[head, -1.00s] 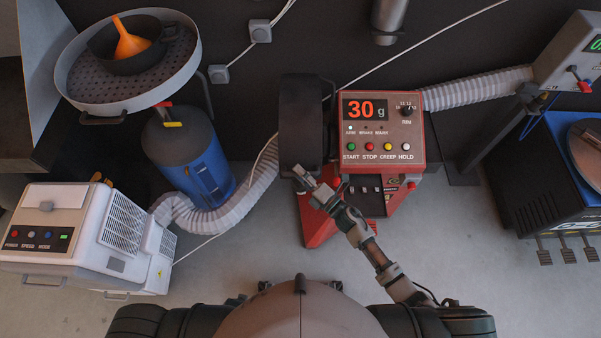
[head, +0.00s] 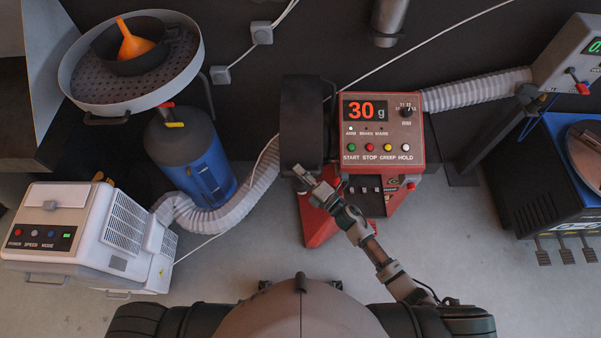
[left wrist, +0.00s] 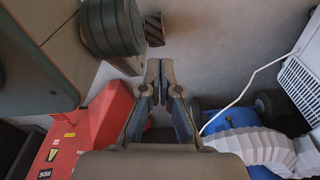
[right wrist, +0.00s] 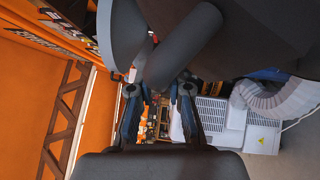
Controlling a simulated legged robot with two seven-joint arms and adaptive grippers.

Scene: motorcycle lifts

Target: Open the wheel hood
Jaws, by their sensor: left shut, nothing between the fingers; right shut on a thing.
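The wheel hood (head: 301,125) is a black, curved cover, down at the left side of the red balancing machine (head: 383,136) in the head view. My right gripper (head: 301,176) is at the hood's lower front end. In the right wrist view, my right gripper (right wrist: 160,84) has its fingers on either side of the lower end of a dark grey cylindrical bar (right wrist: 184,46), seemingly the hood's handle. The exact contact is hard to see. My left gripper (left wrist: 160,66) is shut and empty in the left wrist view, above the floor; it is not visible in the head view.
A white ribbed hose (head: 240,205) runs left of the hood to a white box machine (head: 120,235). A blue canister (head: 200,170) and a round tray with an orange funnel (head: 134,44) stand at the left. A blue-black machine (head: 550,180) stands at the right.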

